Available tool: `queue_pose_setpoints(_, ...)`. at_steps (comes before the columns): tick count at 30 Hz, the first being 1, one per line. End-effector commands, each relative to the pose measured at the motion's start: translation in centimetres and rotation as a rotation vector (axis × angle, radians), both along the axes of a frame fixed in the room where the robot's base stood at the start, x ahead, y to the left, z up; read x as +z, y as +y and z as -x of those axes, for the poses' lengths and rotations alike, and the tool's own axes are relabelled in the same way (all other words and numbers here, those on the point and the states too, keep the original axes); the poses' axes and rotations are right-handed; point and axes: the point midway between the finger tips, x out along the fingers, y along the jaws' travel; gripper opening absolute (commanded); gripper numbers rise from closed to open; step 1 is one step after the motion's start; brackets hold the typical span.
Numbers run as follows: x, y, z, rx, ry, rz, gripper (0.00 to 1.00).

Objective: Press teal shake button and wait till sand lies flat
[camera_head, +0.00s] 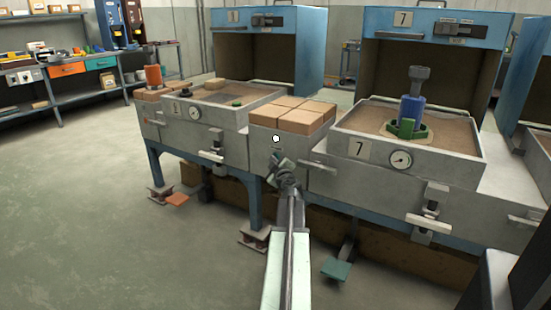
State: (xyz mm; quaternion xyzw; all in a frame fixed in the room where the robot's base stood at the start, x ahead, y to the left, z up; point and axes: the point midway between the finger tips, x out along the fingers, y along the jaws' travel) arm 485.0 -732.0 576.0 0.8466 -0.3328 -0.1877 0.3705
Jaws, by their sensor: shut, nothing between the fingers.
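A teal pedal-like plate (336,270) sits low under the right-hand bench; I cannot tell whether it is the shake button. The sand (448,135) fills the grey box marked 7 (400,178) and looks mostly level, with a paler patch around a green clamp-like part (404,130). A blue cylinder (411,110) with a grey top stands upright in that green part. My gripper (279,160) is shut and empty, in front of the block of tan bricks and left of box 7. It appears apart from the teal plate, which is lower and to the right.
Tan bricks (292,116) sit between box 7 and another sand-filled box (215,92). Blue cabinets (435,23) stand behind. Handles and latches (430,215) stick out in front. The floor (90,220) at left is clear.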

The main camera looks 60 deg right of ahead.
Motion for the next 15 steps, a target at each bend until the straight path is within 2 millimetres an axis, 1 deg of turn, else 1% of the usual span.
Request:
queue_pose_setpoints(1, -0.01, 0.44, 0.01, 0.000, 0.000, 0.000, 0.00)
queue_pose_setpoints(5, -0.01, 1.13, -0.02, 0.001, 0.000, 0.000, 0.00)
queue_pose_setpoints(15, -0.01, 1.25, -0.05, 0.001, 0.000, 0.000, 0.00)
